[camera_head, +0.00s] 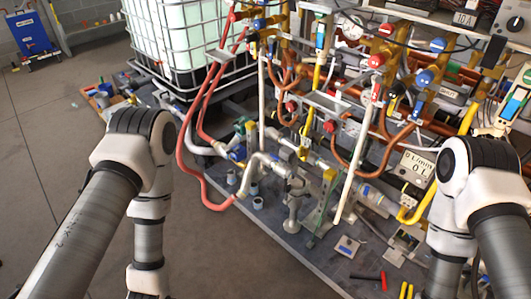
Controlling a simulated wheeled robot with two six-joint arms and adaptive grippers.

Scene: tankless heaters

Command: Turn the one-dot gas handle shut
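Yellow gas pipes run down the plumbing rack. One yellow pipe at the middle top carries a blue-and-white fitting (320,36). At the right edge, a larger yellow piece with blue-and-white parts (513,103) stands beside my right arm. The dots that mark a gas handle are too small to make out, so I cannot tell which is the one-dot handle. My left arm bends at the left and its lower part leaves the picture at the bottom. My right arm bends at the right and also leaves at the bottom. Both grippers are out of the picture.
A white tank in a metal cage (185,35) stands behind. A red hose (190,140) and copper pipes (365,140) crowd the rack. Loose parts and red-black pliers (370,277) lie on the grey base board. The floor at left is mostly clear; a blue cart (30,35) stands far left.

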